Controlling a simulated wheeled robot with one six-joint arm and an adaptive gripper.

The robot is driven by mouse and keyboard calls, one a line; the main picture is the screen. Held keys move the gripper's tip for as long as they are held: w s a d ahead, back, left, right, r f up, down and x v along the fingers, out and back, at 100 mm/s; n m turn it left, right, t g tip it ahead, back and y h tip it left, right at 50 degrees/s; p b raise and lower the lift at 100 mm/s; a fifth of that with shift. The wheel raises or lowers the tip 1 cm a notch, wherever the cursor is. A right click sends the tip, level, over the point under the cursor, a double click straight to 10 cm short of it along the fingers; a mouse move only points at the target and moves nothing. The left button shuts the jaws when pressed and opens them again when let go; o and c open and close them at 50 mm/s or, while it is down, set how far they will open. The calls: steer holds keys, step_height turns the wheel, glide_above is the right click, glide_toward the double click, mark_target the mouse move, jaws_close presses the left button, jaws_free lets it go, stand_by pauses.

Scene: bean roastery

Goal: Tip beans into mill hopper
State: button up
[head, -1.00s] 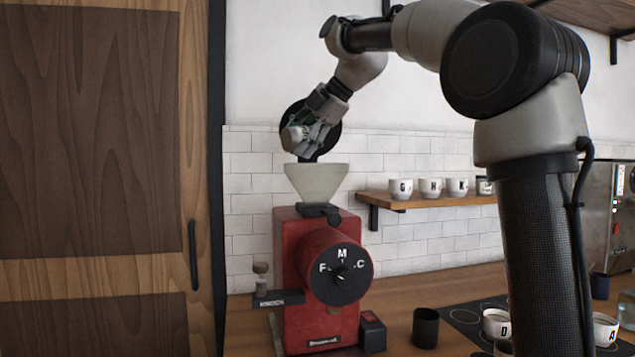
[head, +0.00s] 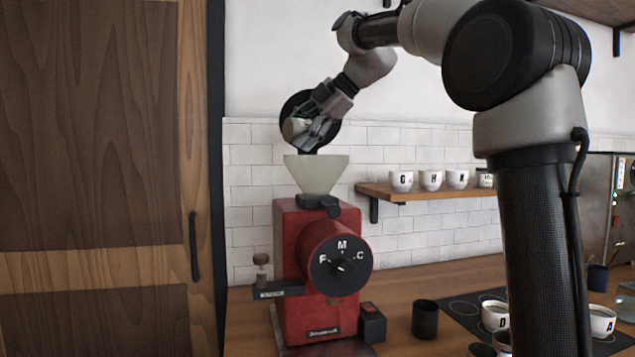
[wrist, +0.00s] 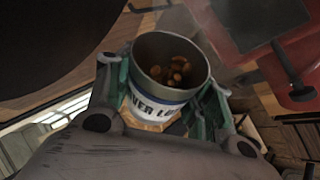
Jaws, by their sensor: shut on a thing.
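The mill (head: 311,290) is a red machine with a black dial marked with letters, standing on the wooden counter. Its pale, funnel-shaped hopper (head: 317,174) is on top. My gripper (head: 308,130) is above the hopper's rim, angled down to the left. It is shut on a light cup with a blue band and dark lettering, partly hidden in the head view (head: 292,129). In the wrist view the cup (wrist: 155,101) sits between the green finger pads, with brown beans (wrist: 174,74) inside. The cup's exact tilt is hard to tell. The red mill shows at upper right there.
A dark round disc (head: 291,104) shows behind my gripper. A wall shelf (head: 425,192) with lettered cups is to the right. A black cup (head: 425,319) and more lettered cups stand on the counter at right. A wooden door (head: 95,140) fills the left.

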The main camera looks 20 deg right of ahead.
steer(key=shift+w+d+r+m+y, duration=0.1)
steer(key=shift+d+r+m+y, duration=0.2)
steer(key=shift+y, duration=0.35)
steer(key=shift+w+d+r+m+y, duration=0.1)
steer(key=shift+d+m+y, duration=0.2)
steer(key=shift+y, duration=0.3)
steer(key=shift+w+d+r+m+y, duration=0.1)
steer(key=shift+d+r+m+y, duration=0.1)
steer(key=shift+m+y, duration=0.35)
stand_by(1.5)
